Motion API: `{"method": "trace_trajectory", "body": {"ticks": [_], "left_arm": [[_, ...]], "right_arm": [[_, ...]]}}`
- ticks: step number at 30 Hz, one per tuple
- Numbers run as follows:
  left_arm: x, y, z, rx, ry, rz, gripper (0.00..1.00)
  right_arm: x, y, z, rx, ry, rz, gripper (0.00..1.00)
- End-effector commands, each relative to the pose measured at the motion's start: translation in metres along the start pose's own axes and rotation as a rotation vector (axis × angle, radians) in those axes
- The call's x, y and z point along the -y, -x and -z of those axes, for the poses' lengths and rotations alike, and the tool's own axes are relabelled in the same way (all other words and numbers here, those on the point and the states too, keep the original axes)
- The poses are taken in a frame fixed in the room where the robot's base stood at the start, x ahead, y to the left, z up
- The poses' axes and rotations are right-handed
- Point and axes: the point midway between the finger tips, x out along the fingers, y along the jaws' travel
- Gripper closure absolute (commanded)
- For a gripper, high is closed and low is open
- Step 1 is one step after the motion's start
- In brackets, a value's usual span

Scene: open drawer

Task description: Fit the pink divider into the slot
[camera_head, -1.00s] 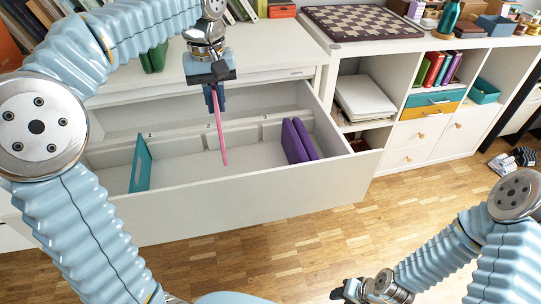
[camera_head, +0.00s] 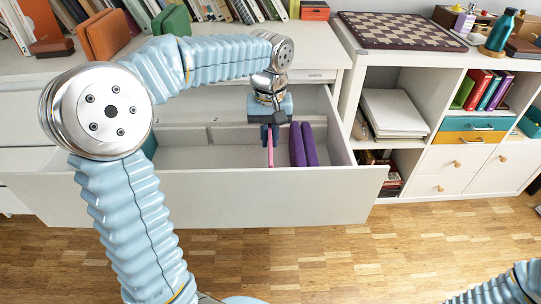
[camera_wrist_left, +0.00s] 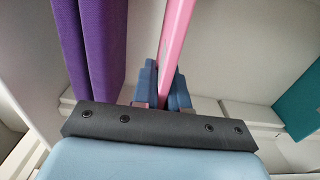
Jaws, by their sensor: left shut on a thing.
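The pink divider (camera_head: 270,152) is seen edge-on, upright, in my left gripper (camera_head: 269,133). The gripper is shut on it over the open white drawer (camera_head: 230,205), just left of two purple dividers (camera_head: 297,145). In the left wrist view the pink divider (camera_wrist_left: 176,40) runs between the blue fingers (camera_wrist_left: 163,88), with the purple dividers (camera_wrist_left: 92,45) apart at the left and a teal divider (camera_wrist_left: 300,103) at the right. In the head view the teal divider (camera_head: 150,146) is mostly behind my left arm. The slot and the divider's lower edge cannot be made out. My right gripper is out of view.
The drawer's middle (camera_head: 195,158) is bare. The white top above carries books and green and brown blocks (camera_head: 172,20). A shelf unit at the right holds a chessboard (camera_head: 400,31), white papers (camera_head: 394,111) and small drawers. The wooden floor in front is clear.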

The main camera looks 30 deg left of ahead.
Motion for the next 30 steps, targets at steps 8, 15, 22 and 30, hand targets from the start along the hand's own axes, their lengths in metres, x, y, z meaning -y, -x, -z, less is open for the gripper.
{"method": "trace_trajectory", "body": {"ticks": [8, 15, 22, 30], "left_arm": [[0.000, -0.036, 0.000, 0.003, -0.001, 0.001, 1.00], [0.000, -0.052, 0.000, -0.001, 0.000, -0.001, 1.00], [0.000, -0.054, 0.000, 0.000, 0.000, -0.001, 1.00], [0.000, -0.054, 0.000, 0.000, 0.000, -0.001, 0.62]], "right_arm": [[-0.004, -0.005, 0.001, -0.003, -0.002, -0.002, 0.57], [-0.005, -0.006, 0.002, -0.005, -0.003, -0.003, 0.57], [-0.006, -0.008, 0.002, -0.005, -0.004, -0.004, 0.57], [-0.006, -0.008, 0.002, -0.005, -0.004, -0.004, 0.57]]}}
